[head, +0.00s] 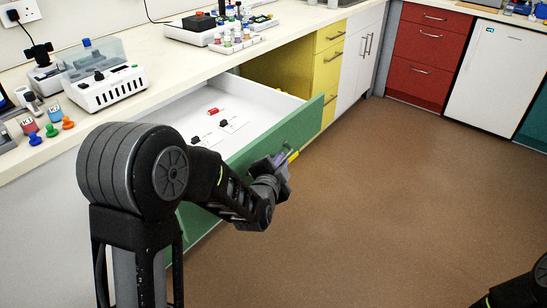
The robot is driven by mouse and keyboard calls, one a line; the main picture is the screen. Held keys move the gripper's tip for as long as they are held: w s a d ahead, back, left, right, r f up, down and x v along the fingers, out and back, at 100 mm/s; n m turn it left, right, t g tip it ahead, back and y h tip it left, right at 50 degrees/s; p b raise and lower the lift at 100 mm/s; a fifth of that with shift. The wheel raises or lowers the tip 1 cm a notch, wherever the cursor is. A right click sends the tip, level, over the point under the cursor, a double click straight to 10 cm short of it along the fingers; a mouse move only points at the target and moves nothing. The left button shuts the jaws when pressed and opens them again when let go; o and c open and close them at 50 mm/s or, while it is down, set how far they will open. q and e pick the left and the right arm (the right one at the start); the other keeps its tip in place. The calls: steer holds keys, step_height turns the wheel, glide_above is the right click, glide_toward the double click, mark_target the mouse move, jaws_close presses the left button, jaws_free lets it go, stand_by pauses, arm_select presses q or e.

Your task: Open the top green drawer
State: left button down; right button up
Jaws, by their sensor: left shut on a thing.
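The top green drawer (308,122) is pulled well out from under the bench, so its white inside shows. A small red cylinder (213,111) and small black items lie on its white floor. My left gripper (286,157) is at the outer side of the green front, shut on the drawer's handle. The handle is mostly hidden by the gripper. My left arm covers the near part of the drawer and the green front below it. Part of my right arm shows at the bottom right corner; its gripper is out of view.
Above the drawer, the cream bench (175,85) carries a white device (107,88), a rack of small bottles (235,40) and coloured pieces at the left. Yellow drawers (329,72) stand beyond, red ones (418,61) farther back. The brown floor (390,200) is clear.

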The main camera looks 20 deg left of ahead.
arm_select(q)
steer(key=shift+s+d+f, duration=0.15)
steer(key=shift+s+d, duration=0.05)
steer(key=shift+d, duration=0.2)
steer(key=c, duration=1.5)
jaws_free()
steer(key=p+v, duration=0.1)
steer(key=v, duration=0.6)
steer(key=shift+s, duration=0.3)
